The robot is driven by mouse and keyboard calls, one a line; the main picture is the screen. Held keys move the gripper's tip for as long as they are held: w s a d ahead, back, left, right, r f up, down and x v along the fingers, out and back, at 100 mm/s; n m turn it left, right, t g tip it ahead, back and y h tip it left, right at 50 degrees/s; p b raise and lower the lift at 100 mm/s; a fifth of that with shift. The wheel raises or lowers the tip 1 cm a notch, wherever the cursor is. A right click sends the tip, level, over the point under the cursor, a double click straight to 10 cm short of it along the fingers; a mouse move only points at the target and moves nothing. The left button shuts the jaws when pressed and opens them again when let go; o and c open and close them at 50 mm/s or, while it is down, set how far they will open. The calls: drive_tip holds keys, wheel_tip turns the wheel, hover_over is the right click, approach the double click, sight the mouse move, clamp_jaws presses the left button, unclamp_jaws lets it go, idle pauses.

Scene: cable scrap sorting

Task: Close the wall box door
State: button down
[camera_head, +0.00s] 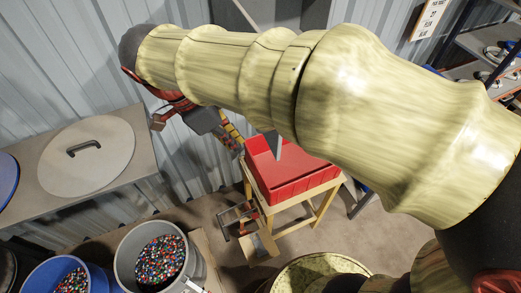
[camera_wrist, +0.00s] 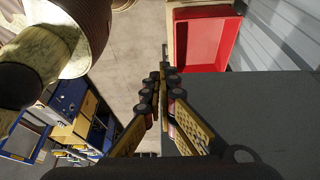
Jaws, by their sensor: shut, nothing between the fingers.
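A grey wall box (camera_head: 290,12) is on the corrugated wall at the top of the head view, with my arm covering most of it. A narrow grey piece, perhaps part of its door (camera_head: 278,145), shows below my arm. In the wrist view a large dark grey flat panel (camera_wrist: 270,110) fills the right side; I cannot tell whether it is the door or the box. My gripper (camera_wrist: 160,78) is shut and empty, its fingertips together just left of the panel. In the head view my gripper (camera_head: 238,150) is beyond my arm, left of the grey piece. The door's hinge and angle are hidden.
A red open bin (camera_head: 270,185) stands on a wooden stand below; it also shows in the wrist view (camera_wrist: 205,45). A grey bench with a round lid (camera_head: 88,155) is at left. Buckets of granules (camera_head: 160,260) are at front left, shelves (camera_head: 480,45) at right.

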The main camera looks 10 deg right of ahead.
drive_tip(key=w+d+f+p, duration=0.1)
drive_tip(key=d+f+p, duration=0.1)
drive_tip(key=d+f, duration=0.5)
drive_tip(key=shift+w+x, duration=0.2)
drive_tip(key=shift+x, duration=0.95)
